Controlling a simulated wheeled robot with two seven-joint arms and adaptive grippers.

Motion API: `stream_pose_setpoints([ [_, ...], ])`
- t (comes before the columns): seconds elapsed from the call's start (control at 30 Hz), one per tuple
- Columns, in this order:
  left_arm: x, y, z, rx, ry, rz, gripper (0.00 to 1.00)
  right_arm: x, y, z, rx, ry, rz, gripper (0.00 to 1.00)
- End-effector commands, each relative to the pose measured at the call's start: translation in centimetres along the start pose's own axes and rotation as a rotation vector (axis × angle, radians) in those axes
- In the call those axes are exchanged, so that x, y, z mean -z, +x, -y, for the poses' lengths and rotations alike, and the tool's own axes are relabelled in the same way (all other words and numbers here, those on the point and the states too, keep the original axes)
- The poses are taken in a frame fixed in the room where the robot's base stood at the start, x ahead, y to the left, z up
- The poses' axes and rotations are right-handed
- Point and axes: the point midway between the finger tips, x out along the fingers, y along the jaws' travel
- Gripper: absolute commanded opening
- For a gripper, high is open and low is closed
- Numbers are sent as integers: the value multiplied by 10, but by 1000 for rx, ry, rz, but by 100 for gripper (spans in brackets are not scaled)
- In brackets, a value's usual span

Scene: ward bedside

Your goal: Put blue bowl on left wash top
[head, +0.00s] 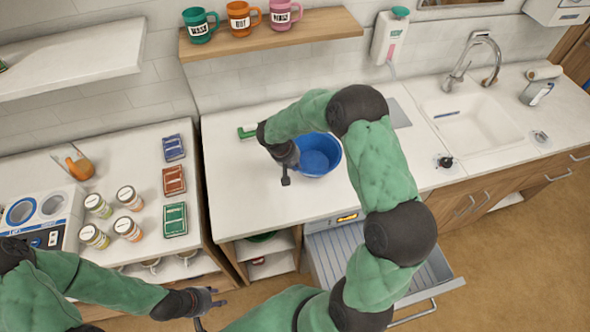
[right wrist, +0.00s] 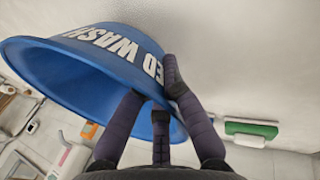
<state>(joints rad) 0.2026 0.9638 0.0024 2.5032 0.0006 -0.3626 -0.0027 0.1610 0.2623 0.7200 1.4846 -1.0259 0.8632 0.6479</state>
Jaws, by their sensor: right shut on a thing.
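The blue bowl (head: 319,155) is on or just above the white counter top (head: 240,190) in the head view; I cannot tell if it touches. My right gripper (head: 288,165) is shut on the bowl's left rim. In the right wrist view the bowl (right wrist: 100,65) shows white lettering ending in "ED WASH", and the dark fingers of the right gripper (right wrist: 160,115) straddle its rim. My left gripper (head: 205,303) is low at the bottom left, in front of the left counter, with its fingers apart and nothing between them.
A green-and-white item (head: 247,131) lies behind the right gripper. A sink (head: 480,125) with a faucet is to the right. An open drawer (head: 425,280) juts out below the counter. Jars (head: 128,198) and coloured boxes (head: 174,180) stand on the left counter. A mug shelf (head: 320,27) hangs above.

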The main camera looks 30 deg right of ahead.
Motion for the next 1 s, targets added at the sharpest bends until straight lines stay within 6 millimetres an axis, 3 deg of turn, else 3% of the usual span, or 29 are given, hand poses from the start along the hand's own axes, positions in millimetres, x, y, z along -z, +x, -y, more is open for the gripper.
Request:
stream_pose_setpoints([
  [0.27, 0, 0, 0, 0, 0, 0, 40, 10, 13, 1, -1, 0, -1, 0],
  [0.47, 0, -1, 0, 0, 0, 0, 40, 9, 38, 10, -1, 0, 0, 0],
  [0.9, 0, 4, 2, 0, 0, 0, 40, 9, 43, 13, -1, 1, -2, 0],
  [0.93, 0, 3, 1, 0, 0, 0, 40, 9, 42, 13, 0, 1, -1, 16],
  [1.0, 0, 3, 1, 0, 0, 0, 40, 9, 42, 13, 0, 0, -1, 31],
])
